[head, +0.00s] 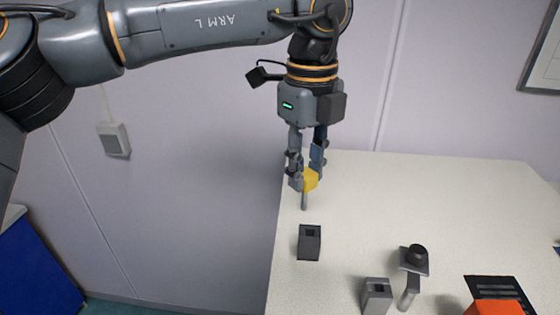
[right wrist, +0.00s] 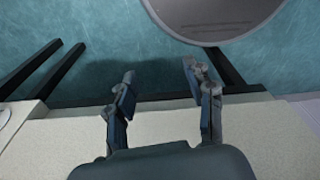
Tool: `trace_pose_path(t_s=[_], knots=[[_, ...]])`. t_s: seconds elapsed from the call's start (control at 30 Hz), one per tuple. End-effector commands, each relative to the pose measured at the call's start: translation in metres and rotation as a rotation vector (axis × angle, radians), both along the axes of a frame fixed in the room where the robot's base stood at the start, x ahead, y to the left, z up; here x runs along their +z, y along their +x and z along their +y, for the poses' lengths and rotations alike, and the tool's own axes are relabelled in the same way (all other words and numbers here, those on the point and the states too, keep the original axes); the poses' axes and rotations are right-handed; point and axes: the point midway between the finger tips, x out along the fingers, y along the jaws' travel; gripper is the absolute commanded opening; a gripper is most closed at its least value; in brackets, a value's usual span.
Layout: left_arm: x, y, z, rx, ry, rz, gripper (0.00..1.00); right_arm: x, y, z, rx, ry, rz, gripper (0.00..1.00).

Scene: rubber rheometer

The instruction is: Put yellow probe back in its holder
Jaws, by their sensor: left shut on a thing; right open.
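My left gripper (head: 305,178) is shut on the yellow probe (head: 311,180), seen in the head view. The probe is held upright, with its yellow head between the fingers and a thin grey shaft pointing down. A dark grey block with a square hole (head: 309,245) stands on the table just below and in front of the probe. A second, similar grey block with a hole (head: 376,297) stands nearer, to the right. I cannot tell which block is the yellow probe's holder. My right gripper (right wrist: 158,80) is open and empty in the right wrist view, near a table edge.
A probe with a black knob (head: 415,258) stands right of the blocks on the white table (head: 450,200). An orange object (head: 495,307) and a dark slotted panel (head: 497,288) are at the lower right. A round grey seat-like disc (right wrist: 215,15) shows in the right wrist view.

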Motion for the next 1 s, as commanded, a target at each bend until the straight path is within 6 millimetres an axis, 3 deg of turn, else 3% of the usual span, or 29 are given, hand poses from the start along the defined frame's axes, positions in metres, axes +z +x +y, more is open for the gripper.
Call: trace_pose_path(t_s=[0.37,0.47,0.73,1.0], knots=[[-0.002,0.0,-0.001,0.0,0.001,-0.001,0.0,-0.005,-0.041,-0.05,0.001,-0.063,0.062,0.53],[-0.004,0.0,0.0,0.0,0.001,-0.001,0.0,-0.011,-0.039,-0.048,0.001,-0.059,0.06,0.53],[-0.032,0.0,-0.001,-0.001,0.001,-0.001,0.0,-0.038,-0.015,-0.017,0.0,-0.021,0.019,0.53],[-0.044,0.0,-0.001,-0.001,0.0,-0.001,0.0,-0.05,-0.017,-0.026,0.005,-0.032,0.024,0.53]])
